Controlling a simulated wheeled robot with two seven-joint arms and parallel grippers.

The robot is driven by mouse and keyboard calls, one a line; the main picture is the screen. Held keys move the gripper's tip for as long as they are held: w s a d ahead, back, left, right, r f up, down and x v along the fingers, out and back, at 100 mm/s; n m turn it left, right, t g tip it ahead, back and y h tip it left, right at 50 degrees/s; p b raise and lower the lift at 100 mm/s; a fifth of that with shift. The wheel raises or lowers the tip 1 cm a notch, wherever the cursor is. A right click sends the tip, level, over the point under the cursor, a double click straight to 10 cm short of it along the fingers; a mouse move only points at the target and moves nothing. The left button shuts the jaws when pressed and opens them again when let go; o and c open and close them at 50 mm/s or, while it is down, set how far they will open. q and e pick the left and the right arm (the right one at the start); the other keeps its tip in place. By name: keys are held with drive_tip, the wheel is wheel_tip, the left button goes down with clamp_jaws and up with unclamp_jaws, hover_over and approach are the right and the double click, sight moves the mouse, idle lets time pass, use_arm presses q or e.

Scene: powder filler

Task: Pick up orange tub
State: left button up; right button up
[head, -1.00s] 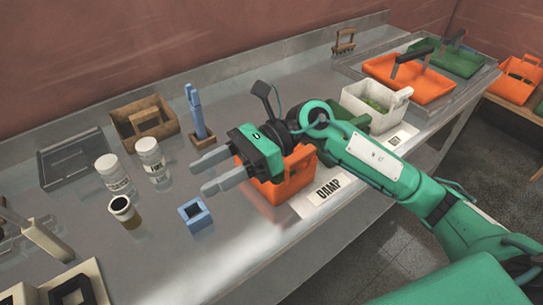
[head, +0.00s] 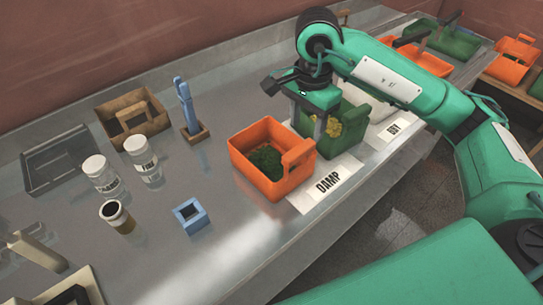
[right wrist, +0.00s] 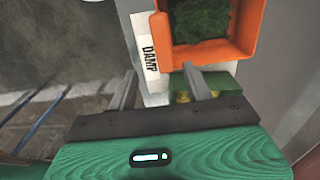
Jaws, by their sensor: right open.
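The orange tub (head: 258,179) stands upright on the steel bench, with dark green clumps inside and a handle on its right side. It also shows at the top of the right wrist view (right wrist: 247,38). My right gripper (head: 309,122) points down, open and empty, just behind and right of the orange tub. It is over the near part of a green tub (head: 346,137) with yellow contents. In the right wrist view my right gripper (right wrist: 160,86) has its fingers apart, with the orange tub beyond the right finger. My left gripper is not in view.
A DAMP label (head: 328,184) lies right of the orange tub, and a DRY label (head: 393,131) farther back. A blue square holder (head: 190,215), jars (head: 143,163) and a wooden caddy (head: 131,122) stand left. Bare bench lies in front.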

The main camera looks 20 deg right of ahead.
sight(300, 149)
wheel_tip(300, 149, down, 6)
drive_tip(key=shift+a+f+p, duration=0.15)
drive_tip(key=shift+f+p, duration=0.15)
drive_tip(key=shift+p, duration=0.25)
drive_tip(key=f, duration=0.1)
drive_tip(key=f+p, duration=0.2)
drive_tip(key=f, duration=0.1)
drive_tip(key=shift+w+a, duration=0.1)
drive_tip(key=shift+a, duration=0.15)
drive_tip(key=shift+f, duration=0.35)
clamp_jaws()
